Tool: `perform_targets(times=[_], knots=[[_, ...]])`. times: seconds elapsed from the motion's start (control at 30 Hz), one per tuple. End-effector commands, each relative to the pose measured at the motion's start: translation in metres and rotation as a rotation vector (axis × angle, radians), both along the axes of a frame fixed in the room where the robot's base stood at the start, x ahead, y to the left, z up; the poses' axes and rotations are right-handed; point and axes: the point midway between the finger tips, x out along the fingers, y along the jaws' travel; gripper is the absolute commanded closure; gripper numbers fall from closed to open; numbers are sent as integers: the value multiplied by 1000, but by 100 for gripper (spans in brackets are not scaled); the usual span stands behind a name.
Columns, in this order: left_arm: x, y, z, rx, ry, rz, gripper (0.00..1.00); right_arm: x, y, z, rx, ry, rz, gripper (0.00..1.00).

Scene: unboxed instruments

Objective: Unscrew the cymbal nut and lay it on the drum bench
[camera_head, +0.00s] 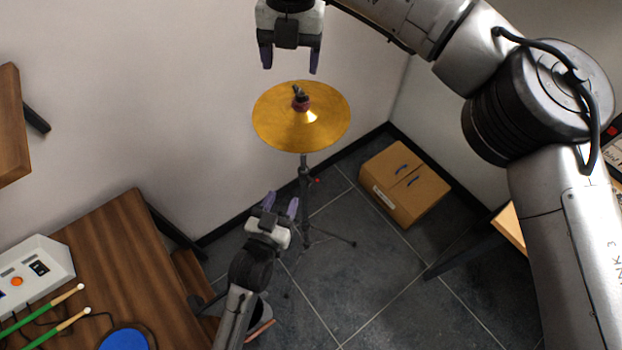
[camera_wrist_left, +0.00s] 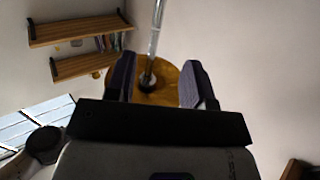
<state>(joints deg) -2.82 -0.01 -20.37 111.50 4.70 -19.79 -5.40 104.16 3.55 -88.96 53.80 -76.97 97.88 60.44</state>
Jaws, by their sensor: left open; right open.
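The golden cymbal (camera_head: 275,125) sits level on its stand (camera_head: 304,185). At its centre are a dark red felt (camera_head: 301,104) and a small dark nut (camera_head: 298,91). My right gripper (camera_head: 290,68) is open and empty above the cymbal, fingers pointing down. My left gripper (camera_head: 282,204) is open below the cymbal, left of the stand, fingers pointing up. In the left wrist view, the cymbal's underside (camera_wrist_left: 165,98) and the stand's pole (camera_wrist_left: 156,35) show between the open left fingers (camera_wrist_left: 158,75). The wooden drum bench (camera_head: 120,260) is at lower left.
On the bench are green drumsticks (camera_head: 60,328), a white box with an orange button (camera_head: 30,275) and a blue pad (camera_head: 124,340). A cardboard box (camera_head: 403,185) stands on the floor right of the stand. A wall shelf (camera_head: 12,125) is at far left. The bench's right part is bare.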

Motion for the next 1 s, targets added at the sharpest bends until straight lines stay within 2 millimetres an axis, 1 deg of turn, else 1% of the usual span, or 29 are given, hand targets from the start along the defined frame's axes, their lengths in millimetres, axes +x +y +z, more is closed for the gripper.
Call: perform_targets(times=[0.03,0.1,0.27,0.7,0.9,1.0], knots=[[1,-1,-3,-3,-7,-1,52,2,-6,2,-27,-10,-16,30],[4,-3,-3,-5,-14,-2,52,3,-11,6,-49,-13,-32,30],[18,-9,-2,-6,-16,-2,52,3,-13,9,-59,-15,-39,30],[89,-37,-2,-5,-14,-1,52,3,-13,8,-56,-14,-36,30],[112,-47,-2,-5,-14,-2,52,3,-13,8,-56,-14,-36,30],[120,-50,-2,-5,-14,-2,52,3,-13,8,-56,-14,-36,30]])
